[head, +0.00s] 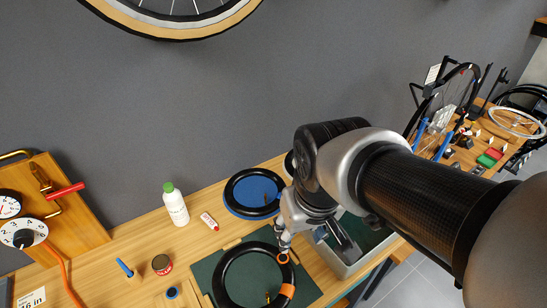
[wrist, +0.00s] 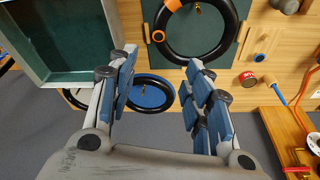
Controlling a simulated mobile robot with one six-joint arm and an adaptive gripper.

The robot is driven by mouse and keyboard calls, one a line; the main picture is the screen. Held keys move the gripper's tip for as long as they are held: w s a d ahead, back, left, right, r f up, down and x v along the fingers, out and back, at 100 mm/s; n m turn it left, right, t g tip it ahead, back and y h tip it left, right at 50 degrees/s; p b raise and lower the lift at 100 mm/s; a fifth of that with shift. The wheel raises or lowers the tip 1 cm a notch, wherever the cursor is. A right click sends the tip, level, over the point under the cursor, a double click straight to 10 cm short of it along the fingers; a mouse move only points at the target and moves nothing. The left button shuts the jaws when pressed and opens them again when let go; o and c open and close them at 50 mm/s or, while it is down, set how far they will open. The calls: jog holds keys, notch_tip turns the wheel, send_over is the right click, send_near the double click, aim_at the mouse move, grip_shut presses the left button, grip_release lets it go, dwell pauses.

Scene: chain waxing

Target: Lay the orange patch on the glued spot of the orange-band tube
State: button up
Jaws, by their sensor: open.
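The orange-band tube (head: 222,292) is a black ring lying on a dark green mat (head: 202,272). Its orange band (head: 287,291) is at the right. The orange patch (head: 283,258), a small orange-rimmed disc, appears to lie on the tube near that band. In the wrist view the tube (wrist: 233,42) is at the top and the patch (wrist: 158,36) is on its left side. My gripper (head: 283,238) is just above the patch. In the wrist view my gripper (wrist: 161,56) has its fingers spread with nothing between them. I cannot make out any glue.
A grey bin (wrist: 100,62) stands beside the mat. A black tube on a blue disc (head: 250,210) lies behind. A white bottle (head: 175,205), a small red-white tube (head: 209,221), a red tin (head: 161,265) and a blue-handled tool (head: 124,267) stand or lie left. Bench between them is clear.

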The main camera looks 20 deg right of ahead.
jog(key=s+r+t, duration=0.1)
jog(key=s+r, duration=0.1)
jog(key=s, duration=0.4)
jog(key=shift+s+r+t, duration=0.25)
jog(key=shift+r+t, duration=0.15)
